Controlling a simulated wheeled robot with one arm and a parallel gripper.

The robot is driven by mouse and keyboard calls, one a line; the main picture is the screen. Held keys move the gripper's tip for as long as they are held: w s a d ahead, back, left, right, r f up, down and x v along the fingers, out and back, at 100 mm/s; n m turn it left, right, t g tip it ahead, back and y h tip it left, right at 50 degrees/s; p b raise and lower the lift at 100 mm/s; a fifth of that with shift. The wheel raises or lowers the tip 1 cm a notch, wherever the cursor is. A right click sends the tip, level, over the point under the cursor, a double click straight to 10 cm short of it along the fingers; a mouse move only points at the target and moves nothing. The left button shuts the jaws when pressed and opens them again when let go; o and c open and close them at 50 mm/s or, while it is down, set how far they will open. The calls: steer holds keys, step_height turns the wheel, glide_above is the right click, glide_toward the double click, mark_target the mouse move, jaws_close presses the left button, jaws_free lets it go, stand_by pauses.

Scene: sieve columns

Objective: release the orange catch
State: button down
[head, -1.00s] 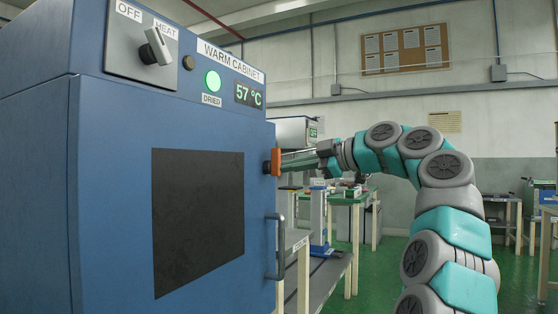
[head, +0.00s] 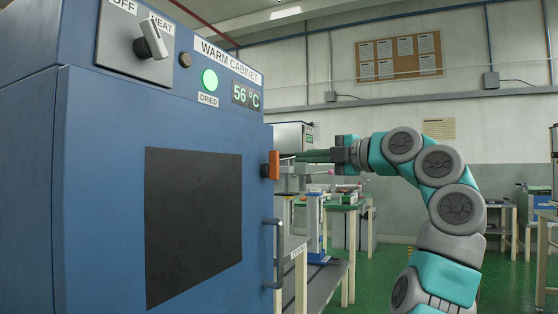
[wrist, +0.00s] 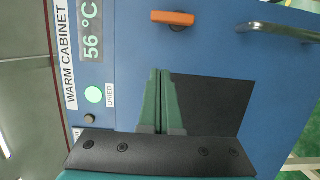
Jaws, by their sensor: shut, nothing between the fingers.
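The orange catch (head: 273,166) stands upright on the right edge of the blue warm cabinet's door (head: 196,130). In the wrist view the catch (wrist: 173,18) lies along the top, with its length across the picture. My gripper (head: 299,157) is just right of the catch in the head view, with a small gap between them. In the wrist view its two green fingers (wrist: 158,74) are pressed together and empty, and their tips end short of the catch. The door looks closed.
A metal door handle (head: 278,252) sits below the catch and sticks out from the door. The cabinet has a knob (head: 153,40), a lit green DRIED lamp (head: 210,80) and a display reading 56 °C (head: 245,95). Tables with equipment stand behind my arm.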

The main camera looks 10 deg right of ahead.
mark_target(277, 157)
steer(key=shift+w+a, duration=0.1)
steer(key=w+a+p, duration=0.1)
steer(key=w, duration=0.2)
steer(key=w+a, duration=0.2)
steer(key=w, duration=0.1)
steer(key=w+a+p, duration=0.1)
steer(key=w, duration=0.2)
steer(key=shift+w+a+r+p, duration=0.15)
steer(key=shift+w+a+p, duration=0.15)
steer(key=shift+a+p, duration=0.05)
steer(key=shift+w+d+f+p, duration=0.2)
steer(key=shift+w+d+p, duration=0.15)
steer(key=shift+w, duration=0.25)
steer(key=shift+d+r, duration=0.1)
steer(key=shift+r, duration=0.05)
